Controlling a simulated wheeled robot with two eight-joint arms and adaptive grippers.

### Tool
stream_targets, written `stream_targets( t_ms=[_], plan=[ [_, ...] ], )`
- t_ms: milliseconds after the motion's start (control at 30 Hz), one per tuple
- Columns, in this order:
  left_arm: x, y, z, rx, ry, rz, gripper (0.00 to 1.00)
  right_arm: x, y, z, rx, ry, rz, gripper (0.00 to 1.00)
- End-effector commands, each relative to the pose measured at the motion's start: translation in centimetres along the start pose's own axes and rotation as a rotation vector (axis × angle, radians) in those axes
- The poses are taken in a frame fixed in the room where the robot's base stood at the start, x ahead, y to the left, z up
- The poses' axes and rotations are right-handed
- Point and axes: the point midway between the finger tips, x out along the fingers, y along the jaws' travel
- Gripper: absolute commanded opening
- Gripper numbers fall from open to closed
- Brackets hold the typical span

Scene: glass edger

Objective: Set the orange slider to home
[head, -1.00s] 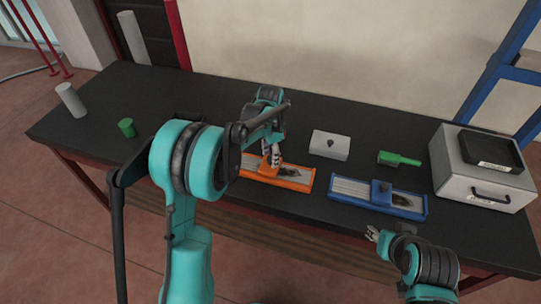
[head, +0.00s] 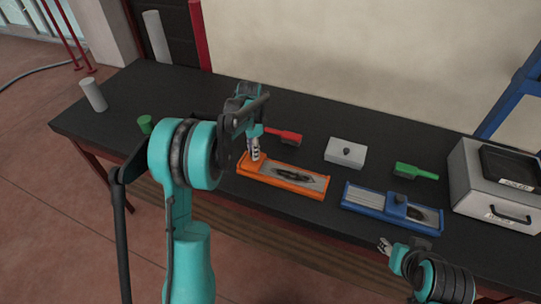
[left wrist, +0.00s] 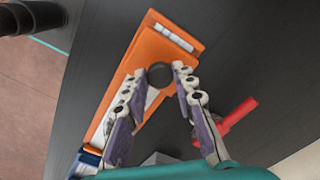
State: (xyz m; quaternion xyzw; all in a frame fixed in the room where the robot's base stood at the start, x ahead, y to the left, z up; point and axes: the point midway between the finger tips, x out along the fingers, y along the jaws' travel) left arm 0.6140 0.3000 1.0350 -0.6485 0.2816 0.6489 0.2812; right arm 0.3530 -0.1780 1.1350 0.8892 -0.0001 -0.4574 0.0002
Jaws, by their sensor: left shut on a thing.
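The orange slider unit (head: 300,180) lies on the black table. Its orange carriage is at the left part of the track, largely hidden behind my left gripper in the head view. My left gripper (head: 254,154) points down over that carriage. In the left wrist view my left gripper (left wrist: 158,76) has its fingers on both sides of the dark round knob (left wrist: 160,74) and is shut on it. A short pale piece of track (left wrist: 174,37) shows beyond the carriage. My right gripper (head: 384,245) hangs by the table's front edge, empty, its small fingertips looking apart.
A blue slider unit (head: 375,203) lies to the right. Behind are a red-handled brush (head: 285,135), a grey block with a knob (head: 345,153) and a green brush (head: 416,171). A grey case (head: 480,190) stands far right. A green cylinder (head: 145,124) is at left.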

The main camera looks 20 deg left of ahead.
Motion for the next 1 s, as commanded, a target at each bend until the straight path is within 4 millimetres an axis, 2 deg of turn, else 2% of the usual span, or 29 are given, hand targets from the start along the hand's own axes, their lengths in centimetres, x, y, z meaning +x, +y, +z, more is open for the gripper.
stream_targets(
  t_ms=[100, 400, 433, 500, 833, 1000],
  plan=[
    [-0.1, -0.8, 0.8, 0.000, 0.001, -0.001, 0.00, 0.0, 0.0, 0.0, 0.000, 0.000, 0.000, 0.40],
    [-0.1, -1.0, 1.0, -0.001, -0.001, -0.005, 0.00, 0.0, 0.0, 0.0, 0.000, 0.000, 0.000, 0.40],
    [-0.1, -1.0, 1.0, -0.001, -0.001, -0.005, 0.31, 0.0, 0.0, 0.0, 0.000, 0.000, 0.000, 0.40],
    [-0.1, -1.0, 1.0, -0.001, -0.001, -0.005, 0.48, 0.0, 0.0, 0.0, 0.000, 0.000, 0.000, 0.40],
    [-0.2, -0.9, 0.8, 0.000, 0.000, -0.002, 0.48, 0.0, 0.0, 0.0, 0.000, 0.000, 0.000, 0.40],
    [-2.3, -0.9, 0.9, 0.000, 0.000, -0.001, 0.48, 0.0, 0.0, 0.0, 0.000, 0.000, 0.000, 0.40]
  ],
)
